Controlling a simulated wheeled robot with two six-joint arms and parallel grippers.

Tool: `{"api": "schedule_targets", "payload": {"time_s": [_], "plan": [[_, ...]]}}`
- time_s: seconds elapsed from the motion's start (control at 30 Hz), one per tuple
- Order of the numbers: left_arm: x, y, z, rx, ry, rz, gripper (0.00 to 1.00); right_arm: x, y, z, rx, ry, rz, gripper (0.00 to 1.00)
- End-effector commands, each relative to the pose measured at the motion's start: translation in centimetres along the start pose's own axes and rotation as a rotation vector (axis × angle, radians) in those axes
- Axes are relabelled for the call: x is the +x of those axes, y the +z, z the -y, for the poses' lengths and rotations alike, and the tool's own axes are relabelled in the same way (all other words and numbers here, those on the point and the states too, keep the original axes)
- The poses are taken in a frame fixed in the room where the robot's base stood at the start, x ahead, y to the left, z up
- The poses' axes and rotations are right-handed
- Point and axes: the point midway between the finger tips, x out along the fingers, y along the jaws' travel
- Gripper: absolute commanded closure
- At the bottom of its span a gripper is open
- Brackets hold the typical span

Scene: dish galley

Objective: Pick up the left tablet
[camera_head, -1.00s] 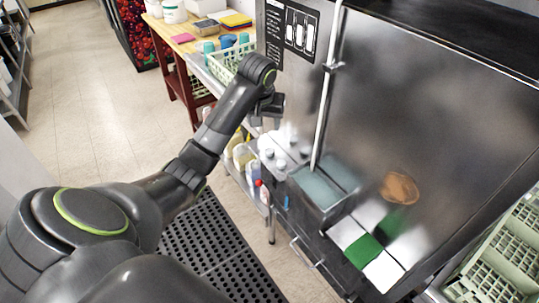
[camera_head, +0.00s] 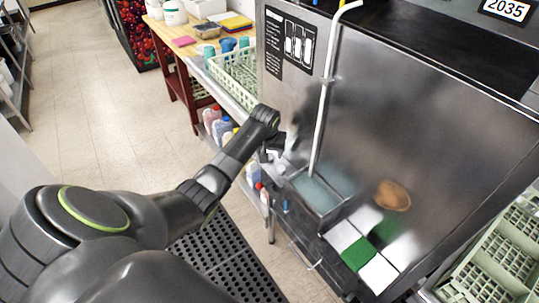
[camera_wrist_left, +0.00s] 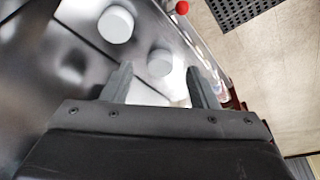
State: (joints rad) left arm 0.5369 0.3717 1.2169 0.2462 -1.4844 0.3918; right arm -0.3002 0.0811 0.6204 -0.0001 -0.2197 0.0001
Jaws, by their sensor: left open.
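Two white round tablets show in the left wrist view: one tablet (camera_wrist_left: 160,62) lies just beyond the fingertips, within the gap between them, and the other tablet (camera_wrist_left: 116,24) lies farther up and to the left. They lie on a shiny metal surface. My left gripper (camera_wrist_left: 158,78) is open and empty, its two fingers apart around the line to the nearer tablet. In the head view my left gripper (camera_head: 275,152) is over the metal ledge beside the machine and partly hides the tablets there. My right gripper is not in view.
A sunken basin (camera_head: 318,190) and white and green squares (camera_head: 358,254) lie right of the gripper. A pale upright pipe (camera_head: 322,115) stands close by. A green rack (camera_head: 232,75) is behind, bottles (camera_head: 215,122) stand below, and a light rack (camera_head: 510,250) is at right.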

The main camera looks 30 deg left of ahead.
Motion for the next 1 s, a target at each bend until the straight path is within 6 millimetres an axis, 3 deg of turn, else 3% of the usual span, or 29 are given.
{"api": "schedule_targets", "payload": {"time_s": [0.2, 0.47, 0.83, 1.0], "plan": [[1.6, 0.0, 0.0, 0.000, 0.000, 0.000, 0.46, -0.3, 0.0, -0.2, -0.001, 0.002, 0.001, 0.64], [1.8, 0.0, 0.0, 0.001, 0.000, -0.001, 0.46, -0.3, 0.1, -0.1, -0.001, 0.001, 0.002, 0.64], [1.8, 0.0, 0.0, 0.000, 0.000, -0.001, 0.92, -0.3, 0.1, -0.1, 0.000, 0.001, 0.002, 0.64], [1.8, 0.0, 0.0, 0.000, 0.000, -0.001, 0.94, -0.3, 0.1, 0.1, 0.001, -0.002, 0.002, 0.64]]}}
